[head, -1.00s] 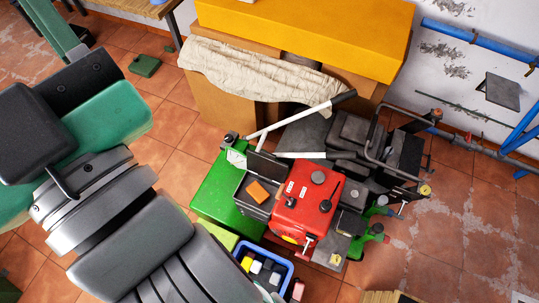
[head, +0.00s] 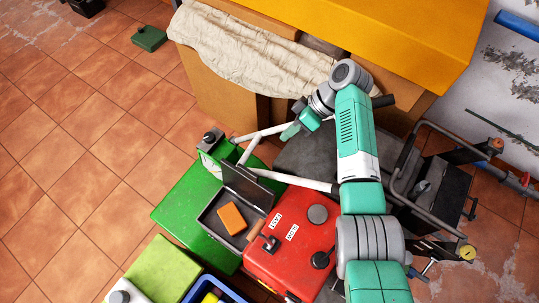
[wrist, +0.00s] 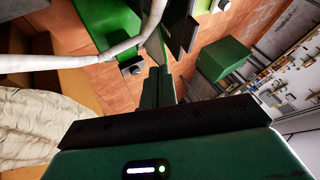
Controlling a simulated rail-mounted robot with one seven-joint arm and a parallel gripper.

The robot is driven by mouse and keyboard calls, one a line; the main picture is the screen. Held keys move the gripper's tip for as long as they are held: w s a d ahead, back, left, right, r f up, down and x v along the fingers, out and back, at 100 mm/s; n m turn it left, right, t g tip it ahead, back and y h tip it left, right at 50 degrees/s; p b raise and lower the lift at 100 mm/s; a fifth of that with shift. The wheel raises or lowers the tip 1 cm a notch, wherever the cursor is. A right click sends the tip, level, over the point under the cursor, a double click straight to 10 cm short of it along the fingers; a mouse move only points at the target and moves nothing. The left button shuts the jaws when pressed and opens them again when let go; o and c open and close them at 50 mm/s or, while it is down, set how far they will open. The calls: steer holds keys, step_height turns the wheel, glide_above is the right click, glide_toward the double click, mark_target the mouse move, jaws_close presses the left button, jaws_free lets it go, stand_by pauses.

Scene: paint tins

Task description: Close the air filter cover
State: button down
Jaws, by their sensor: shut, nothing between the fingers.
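The air filter box (head: 212,221) is a dark grey open tray on the green machine, left of the red tank. An orange filter block (head: 232,218) lies in it. Its dark cover (head: 248,188) stands open and tilted up at the box's far edge. My gripper (head: 289,131) is beyond and to the right of the cover, close to the white handle bars and apart from the cover. In the wrist view my gripper (wrist: 158,82) shows its fingers together and empty. A dark panel at the top there may be the cover, but I cannot tell.
The red tank (head: 292,245) stands right of the box. White handle bars (head: 268,132) rise behind the cover. A cloth (head: 240,50) covers a carton beyond. A blue crate (head: 212,288) is at the bottom.

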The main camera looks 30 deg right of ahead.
steer(key=a+f, duration=0.2)
steer(key=a, duration=0.1)
steer(key=a+f, duration=0.2)
steer(key=a, duration=0.1)
steer(key=a+f, duration=0.3)
steer(key=shift+a, duration=0.1)
steer(key=shift+s+a, duration=0.25)
steer(key=shift+a, duration=0.3)
steer(key=shift+p, duration=0.35)
